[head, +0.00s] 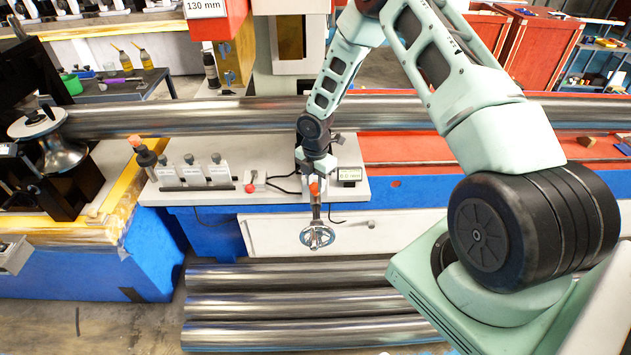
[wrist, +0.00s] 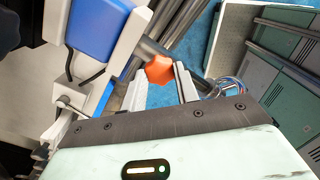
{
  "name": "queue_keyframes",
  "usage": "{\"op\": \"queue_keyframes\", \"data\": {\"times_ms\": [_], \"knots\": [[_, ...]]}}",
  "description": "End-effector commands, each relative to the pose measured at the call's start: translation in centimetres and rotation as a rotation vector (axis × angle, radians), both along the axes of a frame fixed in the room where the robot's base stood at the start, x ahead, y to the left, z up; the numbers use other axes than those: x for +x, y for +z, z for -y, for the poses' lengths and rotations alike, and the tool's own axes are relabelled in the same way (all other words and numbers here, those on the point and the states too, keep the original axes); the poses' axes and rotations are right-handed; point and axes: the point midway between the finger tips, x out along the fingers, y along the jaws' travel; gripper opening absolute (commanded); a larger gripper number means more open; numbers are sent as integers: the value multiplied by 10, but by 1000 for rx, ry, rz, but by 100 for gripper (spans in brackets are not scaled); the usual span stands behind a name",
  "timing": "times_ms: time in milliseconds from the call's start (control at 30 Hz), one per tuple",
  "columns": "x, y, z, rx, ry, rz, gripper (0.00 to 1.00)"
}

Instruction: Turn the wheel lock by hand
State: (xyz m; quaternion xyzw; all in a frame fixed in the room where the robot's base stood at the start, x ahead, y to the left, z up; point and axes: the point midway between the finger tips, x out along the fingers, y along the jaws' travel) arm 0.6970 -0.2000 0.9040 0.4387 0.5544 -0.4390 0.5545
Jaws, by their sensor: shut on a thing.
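The wheel lock is an orange knob (head: 314,188) on a dark post above the chrome handwheel (head: 317,237), in front of the bench. In the wrist view the knob (wrist: 160,70) sits between the two pale fingers of my gripper (wrist: 160,82). My gripper (head: 315,176) reaches down from above and is shut on the knob. The fingers hide part of the knob's sides. Part of the handwheel (wrist: 224,86) shows just right of the fingers in the wrist view.
A small display (head: 350,175) stands right of my gripper. A red-tipped lever (head: 251,186) and several grey blocks (head: 193,172) are to the left. A long steel tube (head: 220,117) runs across behind. Steel tubes (head: 270,305) lie low in front, below the handwheel.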

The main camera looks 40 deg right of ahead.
Motion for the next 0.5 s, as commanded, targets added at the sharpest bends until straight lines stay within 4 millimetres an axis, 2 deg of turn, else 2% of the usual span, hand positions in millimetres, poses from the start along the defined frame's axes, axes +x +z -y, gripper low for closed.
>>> {"op": "queue_keyframes", "data": {"times_ms": [67,167,200,267,300,500], "knots": [[0,-1,0,-1,-41,0,14],[1,-3,0,-2,-219,2,14],[0,-2,0,-1,-278,1,33],[0,0,0,0,-267,0,50],[0,0,0,0,-265,0,52],[0,0,0,0,-263,0,52]]}}
